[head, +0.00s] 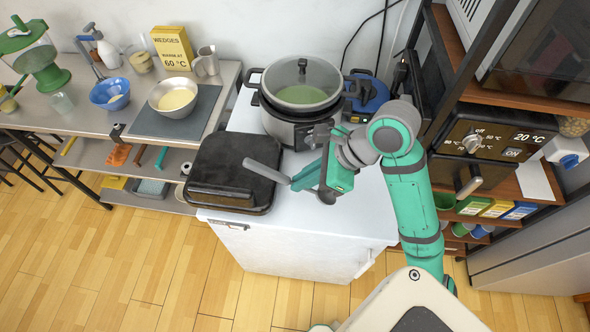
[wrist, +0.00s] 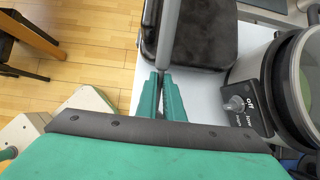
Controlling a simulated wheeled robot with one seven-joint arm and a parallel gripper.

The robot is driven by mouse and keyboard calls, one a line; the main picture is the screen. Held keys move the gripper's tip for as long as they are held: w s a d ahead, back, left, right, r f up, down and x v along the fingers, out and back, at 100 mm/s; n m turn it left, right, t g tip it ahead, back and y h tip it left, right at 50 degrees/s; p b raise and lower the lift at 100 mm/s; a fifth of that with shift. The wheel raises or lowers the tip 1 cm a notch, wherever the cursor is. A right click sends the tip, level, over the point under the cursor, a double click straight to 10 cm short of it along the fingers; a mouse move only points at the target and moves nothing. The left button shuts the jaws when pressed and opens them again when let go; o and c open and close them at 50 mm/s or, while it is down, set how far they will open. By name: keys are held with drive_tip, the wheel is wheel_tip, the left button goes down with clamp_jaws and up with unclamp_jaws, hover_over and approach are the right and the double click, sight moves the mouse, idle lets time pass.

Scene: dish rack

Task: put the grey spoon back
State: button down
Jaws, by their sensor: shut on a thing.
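My gripper (head: 292,184) is shut on the grey spoon (head: 264,170), seen as a plain grey bar that reaches left from the fingertips over the black appliance's right edge. In the wrist view, my gripper (wrist: 163,78) has its green fingers together at one end of the spoon (wrist: 169,32), which runs up past the frame's top edge. I cannot tell a bowl on the spoon from a handle. The spoon appears to be above the black appliance; whether it touches it is unclear.
The flat black appliance (head: 215,160) sits on the white cabinet, left of a pot cooker (head: 290,130) with a glass lid. A bare white strip (head: 300,225) lies at the cabinet's front. Left is a counter with bowls (head: 165,107); right, a shelf with an oven (head: 490,140).

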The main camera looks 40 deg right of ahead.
idle(0.4)
drive_tip(key=shift+f, duration=3.3)
drive_tip(key=shift+w+a+f+g+h, duration=0.2)
drive_tip(key=shift+f+g+h, duration=0.1)
drive_tip(key=shift+h, duration=0.1)
drive_tip(key=shift+w+a+f+g, duration=0.2)
drive_tip(key=shift+g, duration=0.2)
drive_tip(key=c, duration=2.2)
unclamp_jaws()
